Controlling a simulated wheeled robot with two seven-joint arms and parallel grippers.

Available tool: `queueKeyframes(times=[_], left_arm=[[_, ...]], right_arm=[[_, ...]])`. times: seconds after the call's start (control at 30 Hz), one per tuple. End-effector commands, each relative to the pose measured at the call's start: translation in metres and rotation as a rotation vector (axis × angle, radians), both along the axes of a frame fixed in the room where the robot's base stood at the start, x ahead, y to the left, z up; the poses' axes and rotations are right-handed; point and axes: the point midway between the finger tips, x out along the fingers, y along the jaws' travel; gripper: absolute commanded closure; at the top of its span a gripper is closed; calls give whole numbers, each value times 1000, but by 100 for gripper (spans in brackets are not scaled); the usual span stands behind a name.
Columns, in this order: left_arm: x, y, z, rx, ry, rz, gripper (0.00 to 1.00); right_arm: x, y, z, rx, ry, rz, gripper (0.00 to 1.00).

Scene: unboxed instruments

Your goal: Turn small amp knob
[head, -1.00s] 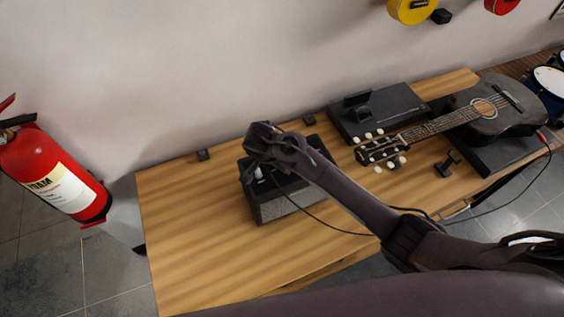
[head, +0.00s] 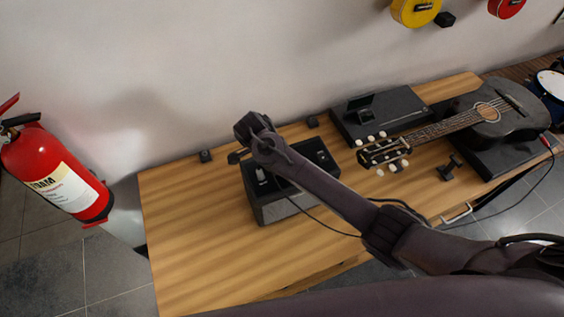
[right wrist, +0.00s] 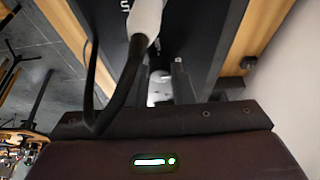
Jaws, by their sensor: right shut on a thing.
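The small amp (head: 285,207) is a dark box with a grey front, standing on the wooden table. A pale cable plug (head: 260,174) sits in its top panel; the plug also shows large in the right wrist view (right wrist: 146,20). My right gripper (head: 256,138) is over the left part of the amp's top; its fingertips are hidden in the head view. In the right wrist view its two fingers (right wrist: 160,82) are close on either side of a small pale, shiny knob (right wrist: 160,92) on the amp's dark top panel. My left gripper is not in view.
A black cable (head: 318,218) runs from the plug across the amp and past my arm. A black acoustic guitar (head: 505,120) and a flat black case (head: 385,115) lie to the right. A red fire extinguisher (head: 50,165) stands left. The table's left part is clear.

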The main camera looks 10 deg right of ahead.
Motion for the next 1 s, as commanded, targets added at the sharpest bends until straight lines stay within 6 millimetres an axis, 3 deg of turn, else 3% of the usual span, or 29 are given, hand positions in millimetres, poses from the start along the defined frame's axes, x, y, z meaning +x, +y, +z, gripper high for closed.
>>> queueKeyframes(times=[0.33,0.37,0.5,0.83,1.0], left_arm=[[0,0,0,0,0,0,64],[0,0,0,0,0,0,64],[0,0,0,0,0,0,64],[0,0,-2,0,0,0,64],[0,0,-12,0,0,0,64]], right_arm=[[2,-1,2,0,-5,-3,100],[2,-1,2,0,-5,-3,75],[1,-1,1,1,-3,-2,57],[1,1,3,1,-3,-1,57],[0,10,23,2,-7,1,57]])
